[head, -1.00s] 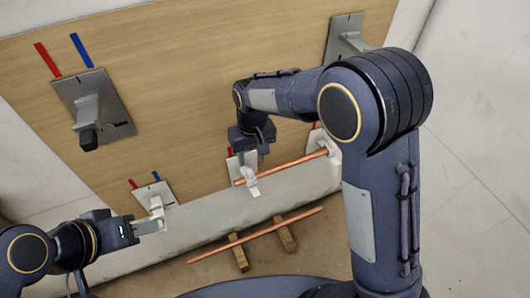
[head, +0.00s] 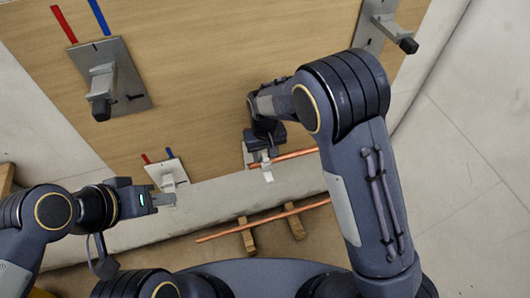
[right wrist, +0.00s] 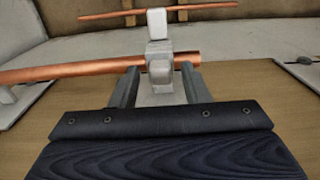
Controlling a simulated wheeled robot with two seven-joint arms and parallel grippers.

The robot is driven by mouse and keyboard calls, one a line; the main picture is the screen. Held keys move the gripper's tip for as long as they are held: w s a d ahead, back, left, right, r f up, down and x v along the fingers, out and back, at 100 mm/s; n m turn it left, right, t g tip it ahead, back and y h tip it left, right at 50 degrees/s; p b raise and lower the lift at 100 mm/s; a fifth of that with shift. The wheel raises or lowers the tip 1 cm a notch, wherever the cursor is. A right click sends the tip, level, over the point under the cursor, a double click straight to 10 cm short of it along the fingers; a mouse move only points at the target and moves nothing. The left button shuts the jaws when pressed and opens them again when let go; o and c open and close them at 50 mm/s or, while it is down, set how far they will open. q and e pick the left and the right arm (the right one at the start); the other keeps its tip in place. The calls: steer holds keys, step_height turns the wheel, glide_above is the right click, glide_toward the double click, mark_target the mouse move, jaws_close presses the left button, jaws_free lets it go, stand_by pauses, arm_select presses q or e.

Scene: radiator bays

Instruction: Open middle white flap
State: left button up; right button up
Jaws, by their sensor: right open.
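The middle white flap (head: 267,174) hangs at the lower end of the middle bracket in the head view. In the right wrist view the flap (right wrist: 157,24) points away, beyond a grey-white clip block (right wrist: 158,54) at the copper pipe (right wrist: 60,74). My right gripper (right wrist: 158,70) is open, its two fingers on either side of the bracket, tips near the pipe. I cannot tell whether they touch anything. In the head view my right gripper (head: 264,152) largely covers the bracket. My left gripper (head: 163,199) is beside the left bracket's white flap (head: 169,184); its jaw opening is unclear.
A second copper pipe (head: 285,216) lies on wooden blocks (head: 247,236) on the floor. Larger grey brackets stand on the wooden panel (head: 190,70) at upper left (head: 103,85) and upper right (head: 384,28). A white ledge (head: 215,205) runs along the panel's lower edge.

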mark_target(267, 165)
jaws_close()
steer(key=shift+s+d+f+t+b, duration=0.1)
steer(key=shift+s+t+b, duration=0.3)
steer(key=shift+t+b, duration=0.55)
steer(key=s+t+y+b, duration=0.1)
steer(key=t+b, duration=0.1)
steer(key=b, duration=0.1)
steer(key=s+f+t+y+b, duration=0.1)
steer(key=t+b, duration=0.1)
steer(key=b, duration=0.1)
steer(key=s+d+t+y+b, duration=0.1)
steer(key=t+b, duration=0.2)
steer(key=b, duration=0.1)
steer(key=shift+s+f, duration=0.15)
steer(key=shift+s, duration=0.15)
steer(key=t+b, duration=0.2)
steer(key=b, duration=0.2)
steer(key=s+f+t+y+b, duration=0.1)
steer(key=t+b, duration=0.1)
steer(key=b, duration=0.2)
steer(key=d+f+t+y+b, duration=0.1)
steer(key=t+b, duration=0.1)
steer(key=b, duration=0.1)
steer(key=shift+s+f+t+b, duration=0.15)
steer(key=shift+s+t+b, duration=0.2)
steer(key=shift+s+b, duration=0.05)
steer(key=shift+t+b, duration=0.5)
steer(key=shift+b, duration=0.35)
